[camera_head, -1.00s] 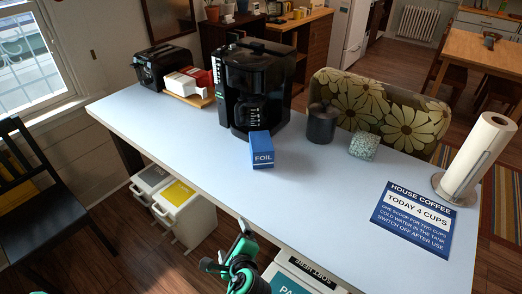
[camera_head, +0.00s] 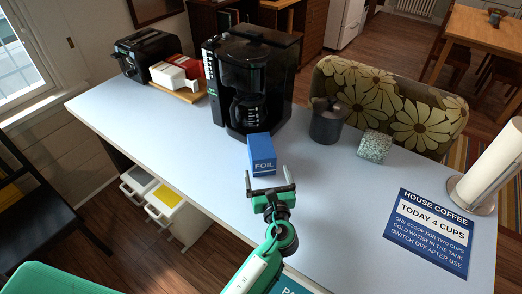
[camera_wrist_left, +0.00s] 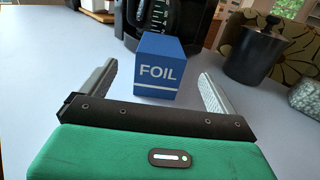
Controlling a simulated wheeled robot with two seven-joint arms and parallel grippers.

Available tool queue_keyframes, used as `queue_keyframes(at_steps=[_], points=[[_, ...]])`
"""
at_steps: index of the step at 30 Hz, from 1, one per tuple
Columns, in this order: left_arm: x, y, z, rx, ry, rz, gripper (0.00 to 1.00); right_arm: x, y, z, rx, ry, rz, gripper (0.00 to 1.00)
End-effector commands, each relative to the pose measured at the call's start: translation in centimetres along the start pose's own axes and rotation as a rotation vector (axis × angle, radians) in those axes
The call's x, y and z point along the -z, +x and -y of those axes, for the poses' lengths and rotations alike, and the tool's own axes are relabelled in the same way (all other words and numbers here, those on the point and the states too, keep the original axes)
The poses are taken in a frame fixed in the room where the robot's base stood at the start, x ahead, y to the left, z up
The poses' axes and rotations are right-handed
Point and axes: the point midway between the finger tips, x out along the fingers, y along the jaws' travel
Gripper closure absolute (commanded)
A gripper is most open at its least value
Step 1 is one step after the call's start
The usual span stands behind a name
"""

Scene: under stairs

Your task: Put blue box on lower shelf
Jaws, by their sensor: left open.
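The blue box (camera_head: 262,154), marked FOIL, stands on the light worktop just in front of the coffee maker. It also shows in the left wrist view (camera_wrist_left: 158,66), centred ahead of the fingers. My left gripper (camera_head: 269,180) is open and empty, just on the near side of the blue box. Its two fingers point toward the box, one on each side of its line, with the box still beyond the palm. No lower shelf can be made out for sure; the space under the worktop is mostly hidden. My right gripper is not in view.
The coffee maker (camera_head: 248,80) stands close behind the box. A dark canister (camera_head: 327,122) and a speckled cube (camera_head: 374,147) are to the right. A blue coffee sign (camera_head: 430,232) lies at front right. White bins (camera_head: 165,208) stand below the worktop's left edge.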

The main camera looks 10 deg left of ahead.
Motion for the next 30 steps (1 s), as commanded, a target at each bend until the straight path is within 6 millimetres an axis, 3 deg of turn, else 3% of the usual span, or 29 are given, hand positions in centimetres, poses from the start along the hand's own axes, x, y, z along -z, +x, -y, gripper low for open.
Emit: queue_keyframes(at_steps=[5, 14, 21, 30], points=[[-0.2, 3.1, 0.0, -0.001, 0.002, 0.001, 0.06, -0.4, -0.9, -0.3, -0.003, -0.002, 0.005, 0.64], [-0.3, 5.5, 0.1, -0.002, 0.001, -0.001, 0.06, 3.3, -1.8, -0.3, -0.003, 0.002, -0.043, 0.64], [-0.1, 8.7, 0.2, -0.001, 0.0, -0.001, 0.06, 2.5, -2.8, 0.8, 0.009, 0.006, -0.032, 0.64], [0.1, 9.2, 0.2, 0.0, -0.001, -0.002, 0.06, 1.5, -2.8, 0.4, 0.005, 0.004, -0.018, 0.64]])
